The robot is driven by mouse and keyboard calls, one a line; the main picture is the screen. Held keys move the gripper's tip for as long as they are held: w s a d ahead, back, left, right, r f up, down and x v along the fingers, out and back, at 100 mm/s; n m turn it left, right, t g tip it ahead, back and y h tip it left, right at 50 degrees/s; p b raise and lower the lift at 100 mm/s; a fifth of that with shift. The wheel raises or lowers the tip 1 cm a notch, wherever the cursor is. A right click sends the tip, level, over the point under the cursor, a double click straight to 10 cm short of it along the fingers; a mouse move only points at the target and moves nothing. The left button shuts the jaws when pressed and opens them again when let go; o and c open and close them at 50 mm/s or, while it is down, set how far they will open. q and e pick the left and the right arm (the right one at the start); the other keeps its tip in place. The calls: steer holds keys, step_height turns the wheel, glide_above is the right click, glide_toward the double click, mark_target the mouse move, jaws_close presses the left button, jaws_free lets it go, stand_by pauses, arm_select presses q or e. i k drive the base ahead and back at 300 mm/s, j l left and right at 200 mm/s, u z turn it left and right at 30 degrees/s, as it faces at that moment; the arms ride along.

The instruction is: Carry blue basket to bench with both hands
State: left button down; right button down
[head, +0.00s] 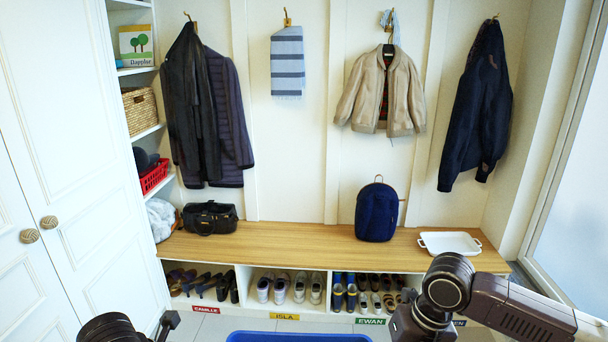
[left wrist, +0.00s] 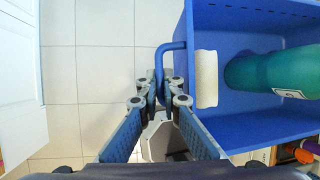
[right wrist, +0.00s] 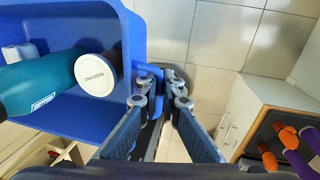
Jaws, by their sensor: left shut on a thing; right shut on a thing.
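The blue basket (head: 298,336) shows only as a rim at the bottom edge of the head view. In the left wrist view the basket (left wrist: 235,55) holds a teal bottle and a white item, and my left gripper (left wrist: 161,92) is shut on its blue side handle. In the right wrist view the basket (right wrist: 75,118) shows a round pale lid by its wall, and my right gripper (right wrist: 158,88) is shut on the opposite handle. The wooden bench (head: 290,238) runs along the far wall. The grippers' tips are hidden in the head view.
On the bench are a black bag (head: 210,217) at left, a navy backpack (head: 377,212) right of centre and a white tray (head: 449,243) at right. The bench between bag and backpack is bare. Cubbies below hold several shoes (head: 290,288). A cabinet (right wrist: 262,110) stands right of my right gripper.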

mark_target(299, 242)
steer(key=i, duration=1.85)
steer(key=i+j+z, duration=0.1)
steer(key=i, duration=1.75)
